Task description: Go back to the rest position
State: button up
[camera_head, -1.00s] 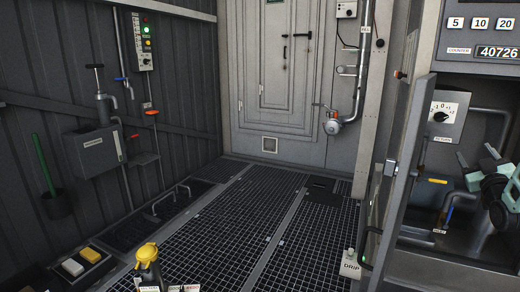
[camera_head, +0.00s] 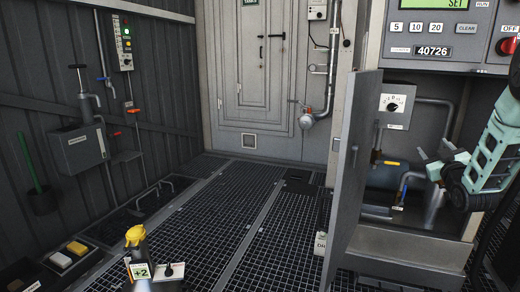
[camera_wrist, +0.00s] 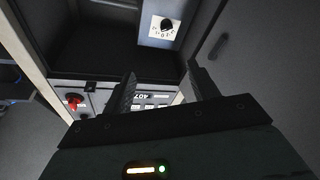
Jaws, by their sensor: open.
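My gripper (camera_wrist: 162,88) shows in the wrist view with its two dark fingers apart and nothing between them. In the head view my gripper (camera_head: 432,165) is at the right, at the end of my pale green arm, in front of the open cabinet below the counter panel. The cabinet's dial plate (camera_head: 393,103) is left of and above my gripper, and it also shows in the wrist view (camera_wrist: 163,28). The gripper appears apart from the dial and pipes.
The cabinet door (camera_head: 352,180) stands open, left of my arm. The counter panel (camera_head: 440,35) with a red knob (camera_head: 506,46) is above. A yellow-capped post (camera_head: 136,238) stands at the front. The grated floor (camera_head: 225,205) in the middle is clear.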

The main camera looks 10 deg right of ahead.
jog(key=s+a+f+g+y, duration=0.1)
jog(key=a+f+g+y, duration=0.15)
jog(key=a, duration=0.45)
jog(key=s+a+f+m+g+y, duration=0.1)
jog(key=a+f+g, duration=0.15)
jog(key=a, duration=0.45)
jog(key=s+a+f+g+y, duration=0.1)
jog(key=s+a+g, duration=0.1)
jog(key=a+g, duration=0.35)
jog(key=s+a+f+n+g+y, duration=0.25)
jog(key=s+a+n+g, duration=0.55)
jog(key=s+a, duration=2.5)
notch_tip(320, 180, up, 27)
jog(key=w+m+p, duration=0.1)
jog(key=p, duration=2.5)
jog(key=shift+w+a+r+g+y+p, duration=0.2)
jog(key=shift+g+y+p, duration=0.1)
jog(key=shift+g+p, duration=0.1)
